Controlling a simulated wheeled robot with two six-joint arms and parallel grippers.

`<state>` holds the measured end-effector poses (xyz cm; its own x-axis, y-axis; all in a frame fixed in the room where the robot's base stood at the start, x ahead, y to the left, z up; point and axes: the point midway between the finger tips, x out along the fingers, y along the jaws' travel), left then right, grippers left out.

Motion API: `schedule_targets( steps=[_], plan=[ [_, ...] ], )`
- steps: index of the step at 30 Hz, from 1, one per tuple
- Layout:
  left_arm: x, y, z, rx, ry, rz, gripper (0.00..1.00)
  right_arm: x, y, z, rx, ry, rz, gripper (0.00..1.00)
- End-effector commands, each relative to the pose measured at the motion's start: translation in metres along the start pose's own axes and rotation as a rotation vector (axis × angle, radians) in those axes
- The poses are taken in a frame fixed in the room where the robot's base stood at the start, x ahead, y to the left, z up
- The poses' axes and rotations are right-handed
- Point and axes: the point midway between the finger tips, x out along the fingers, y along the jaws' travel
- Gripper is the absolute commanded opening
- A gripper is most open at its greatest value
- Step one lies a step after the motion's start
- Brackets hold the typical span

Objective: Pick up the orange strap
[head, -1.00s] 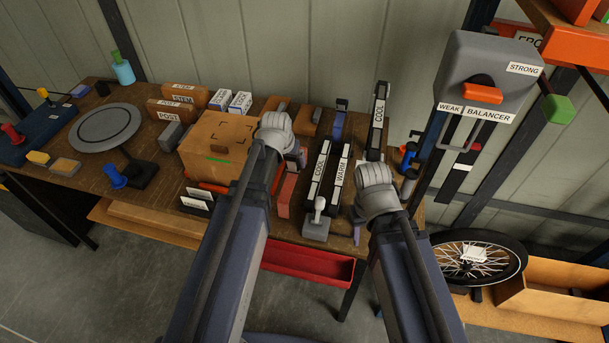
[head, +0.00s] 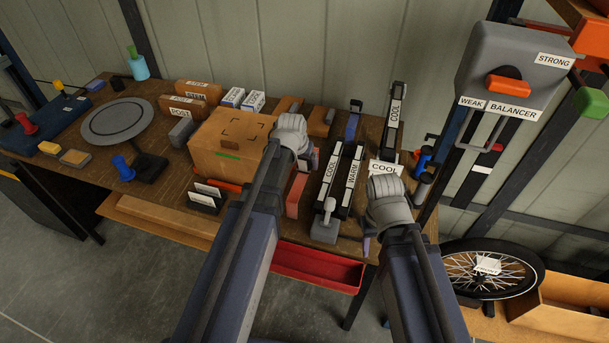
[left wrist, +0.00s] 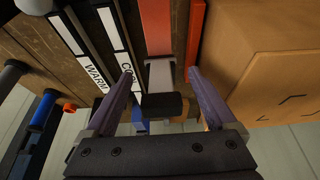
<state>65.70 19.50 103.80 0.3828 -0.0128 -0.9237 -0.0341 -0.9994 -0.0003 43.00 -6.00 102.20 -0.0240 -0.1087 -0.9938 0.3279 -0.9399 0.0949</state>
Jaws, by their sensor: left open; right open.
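The orange strap (head: 296,194) lies on the workbench just right of the cardboard box, partly hidden by my left arm. In the left wrist view it is a flat orange band (left wrist: 155,26) with a pale grey part and a black block at its near end. My left gripper (left wrist: 160,78) is open, with one finger on each side of the grey part; nothing is visibly clamped. In the head view its wrist (head: 291,135) hides most of the fingers. My right gripper (head: 368,243) is open by the bench's front right, its fingers mostly hidden.
The cardboard box (head: 229,140) stands close left of the strap, a red bar (left wrist: 195,36) between them. Right are black bars labelled COOL and WARM (head: 352,174), and a grey-handled block (head: 325,229). A red tray (head: 310,268) hangs under the front edge.

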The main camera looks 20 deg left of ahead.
Motion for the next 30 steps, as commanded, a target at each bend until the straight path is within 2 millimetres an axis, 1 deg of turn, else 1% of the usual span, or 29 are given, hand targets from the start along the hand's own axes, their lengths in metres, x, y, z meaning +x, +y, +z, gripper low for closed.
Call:
schedule_targets(
  steps=[1, 6, 9, 15, 17, 30],
  plan=[
    [0.014, -0.001, -0.001, 0.0, 0.0, 0.0, 0.9, 0.012, -0.001, -0.001, 0.0, 0.0, 0.0, 0.5],
    [0.033, -0.001, -0.002, 0.0, 0.0, 0.0, 0.9, 0.03, -0.003, -0.002, 0.001, 0.0, 0.0, 0.5],
    [0.036, -0.001, -0.002, 0.0, 0.0, 0.0, 0.9, 0.032, -0.003, -0.002, 0.001, 0.0, 0.0, 0.5],
    [0.034, -0.001, -0.003, 0.0, 0.0, 0.0, 0.9, 0.03, -0.003, -0.002, 0.001, 0.0, 0.0, 0.5],
    [0.034, -0.001, -0.003, 0.0, 0.0, 0.0, 0.84, 0.03, -0.003, -0.002, 0.001, 0.0, 0.0, 0.5],
    [0.034, -0.001, -0.003, 0.0, 0.0, 0.0, 0.35, 0.03, -0.003, -0.002, 0.001, 0.0, 0.0, 0.5]
  ],
)
